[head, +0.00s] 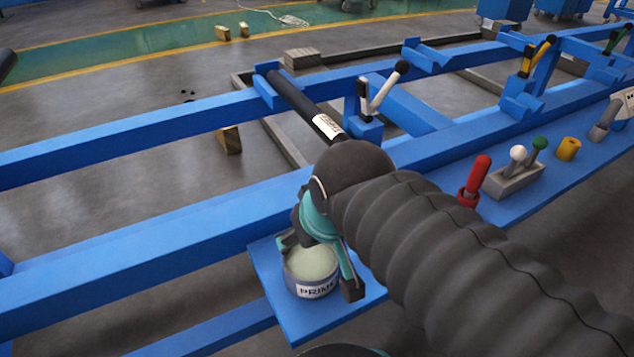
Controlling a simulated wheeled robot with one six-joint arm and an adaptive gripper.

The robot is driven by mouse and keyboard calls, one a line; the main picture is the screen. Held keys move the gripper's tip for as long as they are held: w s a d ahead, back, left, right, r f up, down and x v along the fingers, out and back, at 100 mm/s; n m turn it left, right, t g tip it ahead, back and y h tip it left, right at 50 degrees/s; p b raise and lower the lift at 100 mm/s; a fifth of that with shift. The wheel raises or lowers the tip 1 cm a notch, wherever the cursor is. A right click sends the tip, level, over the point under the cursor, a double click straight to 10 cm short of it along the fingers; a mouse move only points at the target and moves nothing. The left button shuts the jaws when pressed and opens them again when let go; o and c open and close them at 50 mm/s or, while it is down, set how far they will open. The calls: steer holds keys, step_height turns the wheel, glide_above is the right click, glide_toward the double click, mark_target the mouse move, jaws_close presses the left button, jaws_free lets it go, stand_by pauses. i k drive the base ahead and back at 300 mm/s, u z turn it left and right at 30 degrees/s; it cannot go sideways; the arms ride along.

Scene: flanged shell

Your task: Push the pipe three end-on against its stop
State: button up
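A black pipe (295,105) with a white label near its close end lies across the blue rails, its far end in a blue cradle (268,88). The label's print is too small to read, so I cannot tell whether it is pipe three. The pipe's close end is hidden behind my arm, and I cannot make out a stop there. My gripper (319,267) points down over a primer tin (312,268), well in front of the pipe. Its fingers are spread wide on either side of the tin; contact with the tin is not clear.
The tin stands on a blue shelf (268,262) in front of the frame. A lever clamp (385,90) stands right of the pipe. A red handle (477,175), a lever box (515,178) and a yellow cylinder (568,149) are on the right ledge. Empty cradles lie farther right.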

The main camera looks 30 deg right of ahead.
mark_target(324, 127)
steer(key=k, duration=1.3)
steer(key=z, duration=0.45)
steer(key=i, duration=0.4)
steer(key=z, duration=0.1)
